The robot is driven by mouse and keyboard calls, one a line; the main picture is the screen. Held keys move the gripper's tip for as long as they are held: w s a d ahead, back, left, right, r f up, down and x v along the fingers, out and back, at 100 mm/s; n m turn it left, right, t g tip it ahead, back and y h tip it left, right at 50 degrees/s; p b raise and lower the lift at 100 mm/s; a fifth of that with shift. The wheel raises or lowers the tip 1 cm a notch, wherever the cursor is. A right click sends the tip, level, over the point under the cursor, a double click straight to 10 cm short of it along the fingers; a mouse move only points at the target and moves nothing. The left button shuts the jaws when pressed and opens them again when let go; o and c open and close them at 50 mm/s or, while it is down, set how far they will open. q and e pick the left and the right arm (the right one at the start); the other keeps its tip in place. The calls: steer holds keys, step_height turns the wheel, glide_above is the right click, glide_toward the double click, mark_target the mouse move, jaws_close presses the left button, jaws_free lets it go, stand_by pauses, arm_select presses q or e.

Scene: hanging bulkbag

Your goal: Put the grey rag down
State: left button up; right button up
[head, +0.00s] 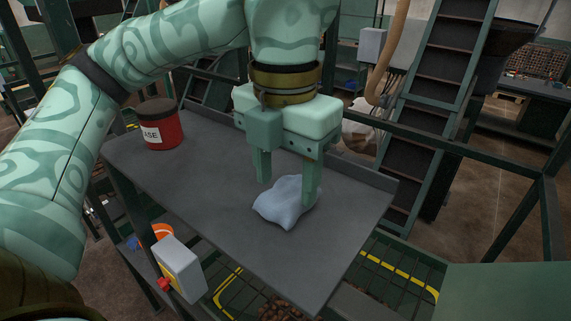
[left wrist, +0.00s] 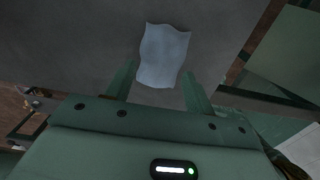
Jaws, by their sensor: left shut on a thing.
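The grey rag (head: 283,205) looks pale blue-grey and crumpled, at the table's right part in the head view. My left gripper (head: 286,190) points down over the dark grey table (head: 200,190), shut on the rag with its fingers wide apart across it. In the left wrist view the rag (left wrist: 163,55) shows at and beyond the fingertips of my left gripper (left wrist: 158,78). The rag is at or very near the tabletop; I cannot tell whether it rests fully on it. My right gripper is not in view.
A red tub with a dark lid (head: 160,124) stands at the table's far left. A grey box with a red button (head: 179,270) is at the table's front edge. Green frame beams and steps stand to the right. The table's middle is clear.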

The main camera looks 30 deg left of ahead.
mark_target(286, 187)
arm_select(q)
steer(key=shift+w+a+f, duration=0.1)
steer(key=shift+w+f, duration=0.05)
steer(key=shift+f, duration=0.15)
steer(key=o, duration=0.9)
step_height(286, 187, up, 12)
steer(key=shift+r+b, duration=0.1)
steer(key=shift+b, duration=0.45)
